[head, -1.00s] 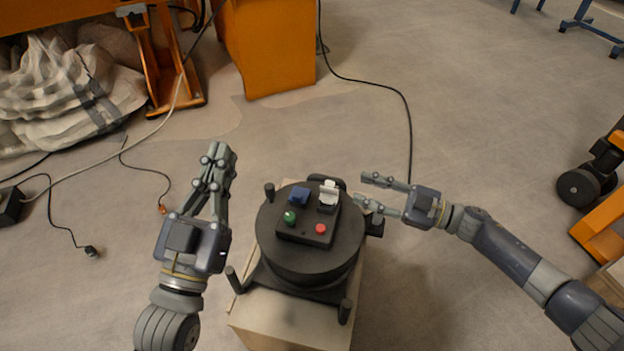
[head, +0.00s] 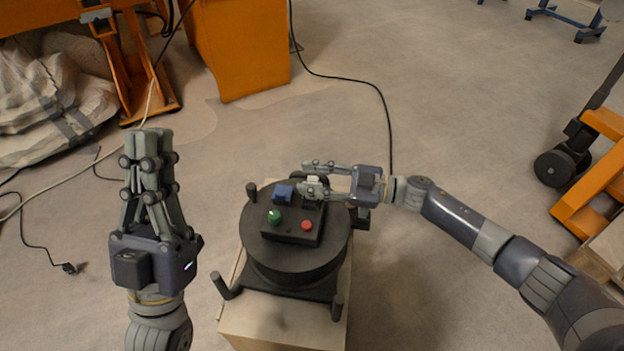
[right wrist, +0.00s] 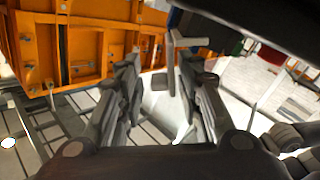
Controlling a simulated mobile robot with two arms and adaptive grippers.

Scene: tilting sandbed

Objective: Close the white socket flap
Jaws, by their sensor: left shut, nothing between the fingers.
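The white socket flap (head: 314,181) is on the back right of the black control box (head: 290,237). It is mostly hidden by my right gripper (head: 305,178), so its angle is hard to tell. My right gripper comes in from the right with its fingers apart, one beyond the flap and one in front of it. I cannot tell whether they touch it. In the right wrist view both fingers (right wrist: 163,95) stand apart. My left gripper (head: 148,136) is shut and empty, raised to the left of the box.
The box also bears a blue cover (head: 283,193), a green button (head: 274,216) and a red button (head: 307,225). It sits on a round black turntable (head: 262,235) with upright pegs, on a pale crate (head: 285,330). Cables lie on the floor.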

